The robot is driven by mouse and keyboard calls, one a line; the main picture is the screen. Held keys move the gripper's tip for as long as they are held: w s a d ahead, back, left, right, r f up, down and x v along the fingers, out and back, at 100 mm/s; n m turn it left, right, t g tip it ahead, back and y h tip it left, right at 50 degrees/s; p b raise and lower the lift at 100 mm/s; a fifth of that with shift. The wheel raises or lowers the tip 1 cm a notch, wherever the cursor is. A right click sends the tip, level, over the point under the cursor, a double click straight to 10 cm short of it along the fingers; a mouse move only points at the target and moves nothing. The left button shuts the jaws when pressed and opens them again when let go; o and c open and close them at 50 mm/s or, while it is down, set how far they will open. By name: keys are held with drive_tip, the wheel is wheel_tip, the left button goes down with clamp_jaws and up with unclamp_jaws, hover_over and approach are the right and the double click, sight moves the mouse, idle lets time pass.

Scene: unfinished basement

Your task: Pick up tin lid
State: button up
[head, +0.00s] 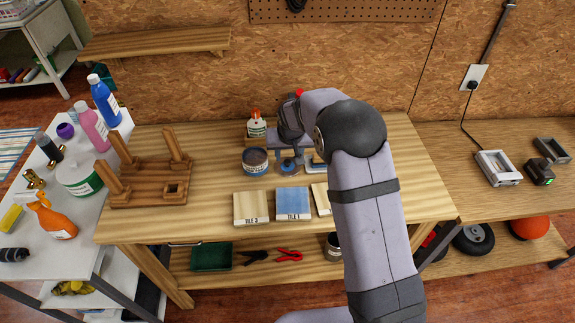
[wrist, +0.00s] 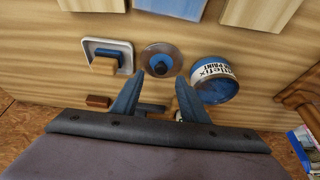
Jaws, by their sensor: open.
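The tin lid (head: 288,168) is a round grey disc with a blue patch and a dark middle. It lies flat on the wooden workbench (head: 225,178), between the paint tin and a small tray. It also shows in the wrist view (wrist: 162,52), just beyond the fingertips. My gripper (head: 289,155) is open and empty, above the bench at the lid's back side. In the wrist view my gripper's two fingers (wrist: 160,76) point at the lid with a gap between them, and the lid sits in line with that gap.
The labelled paint tin (wrist: 213,82) stands close beside the lid. On its other side is a white tray (wrist: 91,43) holding a blue and tan thing. A glue bottle (head: 257,126) stands behind. A wooden rack (head: 150,184) is at left.

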sight(287, 161)
drive_tip(key=shift+f, duration=0.15)
drive_tip(key=shift+p+x, duration=1.45)
drive_tip(key=shift+x, duration=1)
drive_tip(key=shift+a, duration=0.1)
clamp_jaws()
